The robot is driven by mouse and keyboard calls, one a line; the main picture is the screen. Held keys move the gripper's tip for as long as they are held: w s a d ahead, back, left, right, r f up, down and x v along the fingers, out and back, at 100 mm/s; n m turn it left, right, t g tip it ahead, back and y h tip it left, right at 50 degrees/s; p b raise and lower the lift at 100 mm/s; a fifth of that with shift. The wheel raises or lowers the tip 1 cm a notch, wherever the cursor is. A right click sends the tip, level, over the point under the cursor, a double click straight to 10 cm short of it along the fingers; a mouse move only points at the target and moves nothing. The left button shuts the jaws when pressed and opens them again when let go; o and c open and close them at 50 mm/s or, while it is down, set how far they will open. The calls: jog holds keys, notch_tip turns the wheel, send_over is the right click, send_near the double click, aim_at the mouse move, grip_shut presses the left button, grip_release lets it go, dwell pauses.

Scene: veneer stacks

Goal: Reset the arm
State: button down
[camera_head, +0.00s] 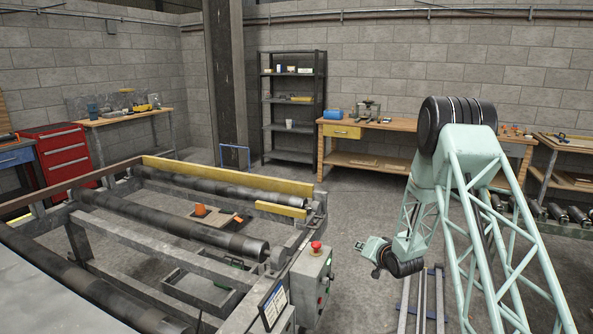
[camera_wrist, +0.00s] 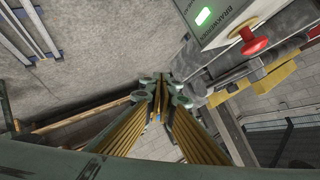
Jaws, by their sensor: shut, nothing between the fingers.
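My arm stands at the right of the head view, its mint lattice links rising to a dark joint and folding down. My gripper (camera_head: 361,246) hangs low beside the right end of the roller conveyor, apart from the control box (camera_head: 312,284) there. In the wrist view my gripper (camera_wrist: 160,80) has its fingers closed together with nothing visible between them. The control box's red emergency button (camera_wrist: 253,42) and green light show at the upper right of the wrist view.
The roller conveyor (camera_head: 216,195) fills the left foreground. Workbenches (camera_head: 357,132), a dark shelf (camera_head: 292,105) and a red tool cabinet (camera_head: 63,154) stand along the walls. A metal frame (camera_head: 421,306) lies on the floor below the arm. Open floor (camera_head: 358,195) lies behind the gripper.

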jog(key=s+r+n+g+h, duration=0.1)
jog(key=s+r, duration=0.5)
jog(key=r, duration=0.4)
jog(key=s+d+r+g+h, duration=0.1)
jog(key=s+r, duration=0.6)
jog(key=r, duration=0.2)
jog(key=s+r+n+g+h, duration=0.1)
jog(key=s+r, duration=0.5)
jog(key=r, duration=0.4)
jog(key=s+a+r+g, duration=0.1)
jog(key=s+r, duration=0.3)
jog(key=s, duration=0.7)
jog(key=s+a+r+n+g, duration=0.1)
jog(key=s+r, duration=0.3)
jog(key=s, duration=0.7)
jog(key=s+a+r+g, duration=0.1)
jog(key=s+r, duration=0.3)
jog(key=s, duration=0.7)
jog(key=s+a+f+n+g, duration=0.1)
jog(key=s+a+g, duration=0.1)
jog(key=s, duration=2.2)
jog(key=shift+s+a+n, duration=0.35)
jog(key=shift+a+n, duration=0.05)
jog(key=shift+a, duration=0.15)
